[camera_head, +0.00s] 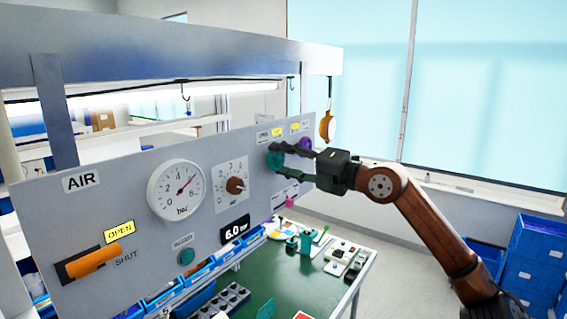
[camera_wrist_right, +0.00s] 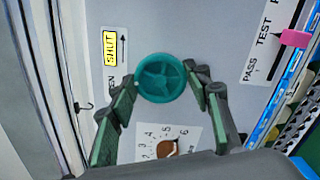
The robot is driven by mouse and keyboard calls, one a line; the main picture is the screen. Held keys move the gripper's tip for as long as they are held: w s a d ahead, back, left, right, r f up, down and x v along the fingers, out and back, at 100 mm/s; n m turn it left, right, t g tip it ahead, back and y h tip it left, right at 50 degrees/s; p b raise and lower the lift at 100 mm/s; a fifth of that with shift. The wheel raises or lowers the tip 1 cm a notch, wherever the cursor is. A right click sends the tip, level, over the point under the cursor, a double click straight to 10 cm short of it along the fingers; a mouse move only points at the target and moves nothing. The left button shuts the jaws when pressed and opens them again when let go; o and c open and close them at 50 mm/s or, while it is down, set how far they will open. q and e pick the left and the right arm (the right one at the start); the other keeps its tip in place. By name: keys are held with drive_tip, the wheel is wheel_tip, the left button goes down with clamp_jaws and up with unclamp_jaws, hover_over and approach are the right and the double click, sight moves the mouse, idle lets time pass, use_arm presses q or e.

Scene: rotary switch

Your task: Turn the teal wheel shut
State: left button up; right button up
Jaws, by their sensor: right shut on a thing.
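The teal wheel (camera_wrist_right: 160,78) is a round spoked handwheel on the grey panel. In the head view the teal wheel (camera_head: 274,158) is partly hidden by my right gripper (camera_head: 278,162), whose arm comes in from the right. In the wrist view my right gripper (camera_wrist_right: 158,77) has one finger on each side of the wheel's rim and is shut on it. A label (camera_wrist_right: 109,48) beside the wheel reads SHUT on yellow; the end of the word OPEN shows partly behind a finger. My left gripper is not in view.
A purple knob (camera_head: 305,145) is close behind the wheel. An orange object (camera_head: 327,127) hangs from the overhead beam. The gauge (camera_head: 176,190), the brown knob (camera_head: 236,186) and the orange lever (camera_head: 92,260) are further left. A green bench (camera_head: 290,275) with small parts lies below.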

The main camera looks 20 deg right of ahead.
drive_tip(key=shift+d+m, duration=0.1)
drive_tip(key=shift+m, duration=0.9)
drive_tip(key=o, duration=1.2)
drive_tip(key=shift+c, duration=0.2)
drive_tip(key=v, duration=1.2)
